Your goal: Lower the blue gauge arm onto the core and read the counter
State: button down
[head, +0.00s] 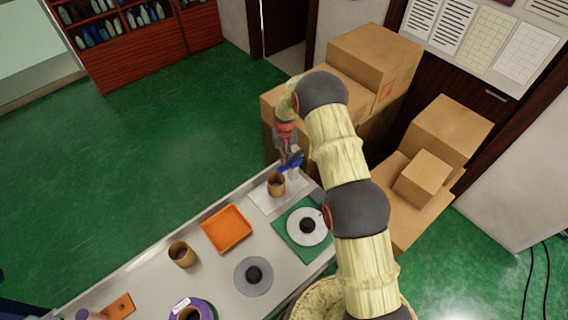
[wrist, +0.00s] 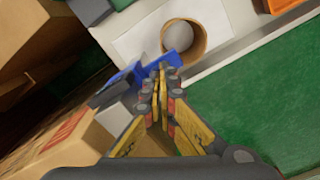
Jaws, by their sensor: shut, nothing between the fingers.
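The core, a brown cardboard tube (head: 276,184), stands upright on a white sheet at the far end of the bench. In the wrist view I look into its open top (wrist: 198,42). The blue gauge arm (head: 291,162) is beside and above the core in the head view; in the wrist view its blue parts (wrist: 124,75) show at the fingertips and by the core's rim. I cannot tell whether it touches the core. My gripper (wrist: 159,78) is shut and empty, its tips close to the blue arm, partly covering it. No counter reading is legible.
An orange tray (head: 226,230), another brown tube (head: 181,254) and a grey disc with a black knob (head: 240,278) stand on the bench. A white disc (head: 294,232) lies on a green mat (head: 283,243). Cardboard boxes (head: 375,55) are stacked beyond the bench.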

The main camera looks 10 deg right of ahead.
jog(key=shift+f+b, duration=0.45)
jog(key=shift+f, duration=0.2)
jog(key=shift+f+b, duration=0.5)
jog(key=shift+f, duration=0.2)
jog(key=shift+f+b, duration=0.4)
jog(key=shift+f, duration=0.15)
jog(key=shift+r, duration=0.1)
jog(key=shift+r+p, duration=1.2)
jog(key=shift+r, duration=2.8)
